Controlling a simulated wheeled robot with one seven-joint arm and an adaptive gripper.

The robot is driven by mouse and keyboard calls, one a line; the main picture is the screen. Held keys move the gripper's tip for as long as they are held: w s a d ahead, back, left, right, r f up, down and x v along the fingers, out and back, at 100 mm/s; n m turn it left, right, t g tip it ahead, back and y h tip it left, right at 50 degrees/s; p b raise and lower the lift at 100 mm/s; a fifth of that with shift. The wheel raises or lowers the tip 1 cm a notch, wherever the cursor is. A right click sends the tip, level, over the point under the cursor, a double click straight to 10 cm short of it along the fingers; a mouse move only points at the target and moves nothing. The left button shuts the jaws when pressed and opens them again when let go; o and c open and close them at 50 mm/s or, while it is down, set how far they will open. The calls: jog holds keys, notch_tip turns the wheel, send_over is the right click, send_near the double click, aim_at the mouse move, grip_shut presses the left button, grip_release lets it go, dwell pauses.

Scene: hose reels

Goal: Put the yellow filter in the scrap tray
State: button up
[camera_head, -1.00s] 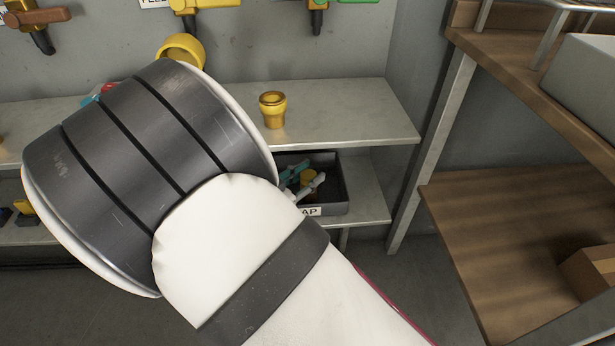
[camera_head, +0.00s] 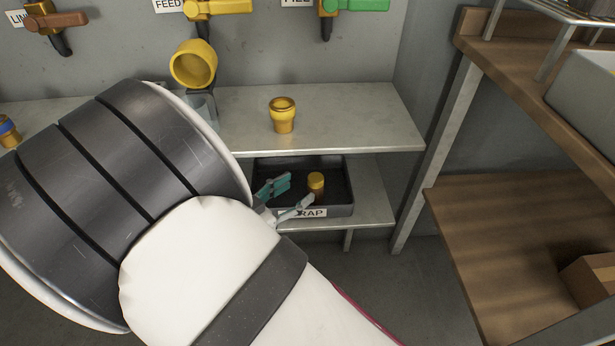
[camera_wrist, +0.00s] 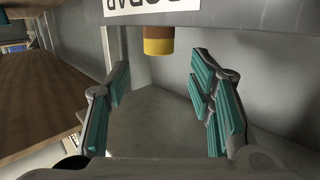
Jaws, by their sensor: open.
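The yellow filter (camera_head: 316,184) stands upright in the scrap tray (camera_head: 345,209), a dark bin on the lower shelf. The filter has a yellow top and a darker brown body. In the wrist view, which is upside down, the filter (camera_wrist: 158,42) shows beyond my fingertips, past the tray wall (camera_wrist: 190,19) with its label. My gripper (camera_head: 287,197) is open and empty at the tray's front left, with its teal pads apart from the filter. Both fingers of my gripper (camera_wrist: 160,78) show spread in the wrist view. My forearm hides the shelf to the left.
A yellow cup-like fitting (camera_head: 282,116) stands on the upper shelf (camera_head: 350,118) above the tray. A yellow ring-shaped end (camera_head: 194,64) hangs beneath the feed valve. A wooden bench (camera_head: 500,235) and its metal leg (camera_head: 435,155) are at the right.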

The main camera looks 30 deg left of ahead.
jog(key=shift+p+v, duration=0.5)
jog(key=shift+v, duration=1.9)
